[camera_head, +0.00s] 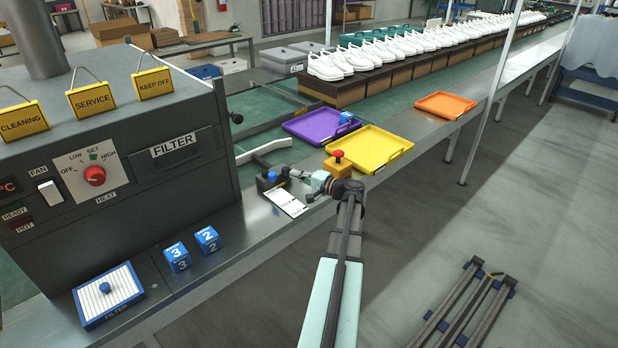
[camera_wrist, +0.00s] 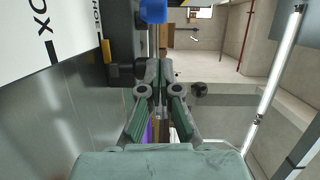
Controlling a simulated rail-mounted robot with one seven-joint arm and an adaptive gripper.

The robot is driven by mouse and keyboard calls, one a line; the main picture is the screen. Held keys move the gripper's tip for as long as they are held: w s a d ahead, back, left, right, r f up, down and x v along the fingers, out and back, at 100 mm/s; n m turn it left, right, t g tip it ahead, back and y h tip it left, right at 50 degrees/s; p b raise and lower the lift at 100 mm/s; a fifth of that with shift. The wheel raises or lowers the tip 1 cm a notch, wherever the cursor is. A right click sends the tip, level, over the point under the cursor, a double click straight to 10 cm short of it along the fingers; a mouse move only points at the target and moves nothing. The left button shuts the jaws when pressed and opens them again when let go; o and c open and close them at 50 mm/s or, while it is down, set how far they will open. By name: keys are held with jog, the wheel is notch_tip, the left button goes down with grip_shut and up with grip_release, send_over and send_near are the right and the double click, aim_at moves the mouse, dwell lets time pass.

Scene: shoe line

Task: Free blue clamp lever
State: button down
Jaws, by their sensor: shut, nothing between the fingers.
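A small blue part (camera_head: 272,177), which looks like the clamp lever's knob, sits on a dark block (camera_head: 263,185) at the bench edge. In the wrist view a blue piece (camera_wrist: 153,10) shows at the top, just beyond my fingertips. My gripper (camera_head: 289,172) is right beside the block, to the right of the blue part. In the wrist view my gripper (camera_wrist: 157,68) has its fingers together and holds nothing. I cannot tell whether the fingertips touch the lever. A white printed card (camera_head: 285,202) lies by the block and partly shows at left in the wrist view (camera_wrist: 60,25).
A pale bar handle (camera_head: 264,151) stands behind the block. A yellow box with a red button (camera_head: 337,164) is to the right, near yellow (camera_head: 385,140), purple (camera_head: 305,125) and orange (camera_head: 446,104) trays. The dark heater machine (camera_head: 130,205) rises at left. Numbered blue cubes (camera_head: 177,258) stand in front.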

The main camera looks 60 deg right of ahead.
jog(key=shift+w+a+f+p, duration=0.1)
jog(key=shift+w+a+p, duration=0.35)
jog(key=shift+w+a, duration=1.1)
jog(key=shift+w+d, duration=0.1)
jog(key=shift+d, duration=0.05)
